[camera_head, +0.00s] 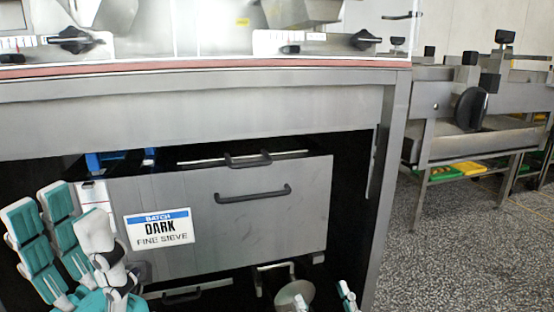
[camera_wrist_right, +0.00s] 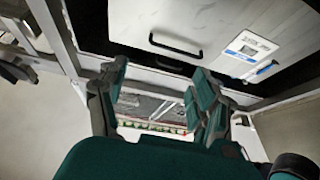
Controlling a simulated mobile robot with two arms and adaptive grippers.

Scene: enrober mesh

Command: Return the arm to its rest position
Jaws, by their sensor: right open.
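My left gripper (camera_head: 70,240), teal and white, is at the lower left of the head view, in front of the drawer's left end. Its fingers are spread and nothing shows between them. My right gripper (camera_wrist_right: 155,100) is open and empty in the right wrist view, with its fingers well apart. Only a fingertip of it (camera_head: 347,297) shows at the bottom edge of the head view. The grey drawer (camera_head: 280,220), with a dark handle and a label reading "BATCH DARK FINE SIEVE" (camera_head: 159,228), is in front of me. The drawer also shows in the right wrist view (camera_wrist_right: 210,25), apart from the fingers.
The steel counter (camera_head: 220,115) overhangs the drawer and carries dark knobs on top. A steel leg (camera_head: 385,200) stands right of the drawer. A second steel machine (camera_head: 470,120) with green and yellow trays stands farther right. Speckled floor (camera_head: 470,250) is clear at the right.

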